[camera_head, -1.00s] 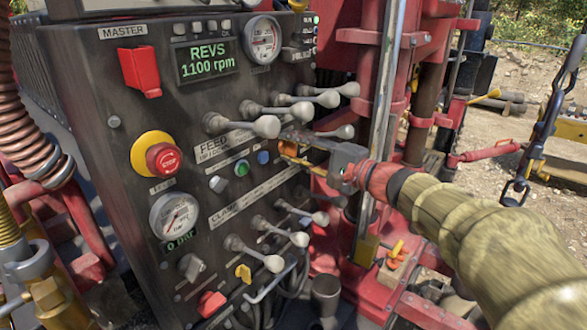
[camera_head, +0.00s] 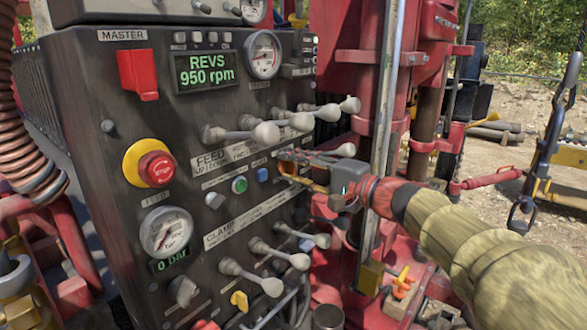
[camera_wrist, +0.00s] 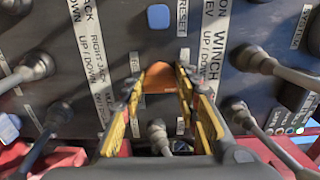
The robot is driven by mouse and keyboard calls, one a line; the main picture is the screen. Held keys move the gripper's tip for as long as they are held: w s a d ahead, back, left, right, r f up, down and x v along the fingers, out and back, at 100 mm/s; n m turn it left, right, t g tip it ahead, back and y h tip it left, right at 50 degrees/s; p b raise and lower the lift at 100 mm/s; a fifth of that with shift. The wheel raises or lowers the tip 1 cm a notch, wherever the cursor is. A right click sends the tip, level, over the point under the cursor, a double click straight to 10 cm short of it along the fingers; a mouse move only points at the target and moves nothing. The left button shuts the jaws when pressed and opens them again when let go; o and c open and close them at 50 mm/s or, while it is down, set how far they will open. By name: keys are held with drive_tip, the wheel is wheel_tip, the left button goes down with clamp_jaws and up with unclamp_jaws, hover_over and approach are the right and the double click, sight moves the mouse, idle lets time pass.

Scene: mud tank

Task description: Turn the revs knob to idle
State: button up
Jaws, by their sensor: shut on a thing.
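An orange knob (camera_wrist: 158,79), which I take to be the revs knob, sits between the fingertips of my gripper (camera_wrist: 160,86) in the wrist view. My gripper is shut on it, with the yellow-lined fingers on either side. In the head view, my gripper (camera_head: 292,166) reaches the right part of the black control panel (camera_head: 120,210) from the right, and the knob (camera_head: 286,168) is mostly hidden by the fingers. The knob's label and pointer cannot be read. The green display (camera_head: 206,70) reads REVS 950 rpm.
Grey ball-ended levers (camera_head: 267,133) stick out just above my gripper, and more levers (camera_head: 300,261) below it. A red stop button (camera_head: 157,169) and a green button (camera_head: 239,185) lie to the left. A blue button (camera_wrist: 158,16) is close to the knob.

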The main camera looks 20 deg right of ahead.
drive_tip(key=o, duration=1.2)
drive_tip(key=shift+c, duration=0.2)
drive_tip(key=v, duration=1.2)
drive_tip(key=shift+f, duration=0.1)
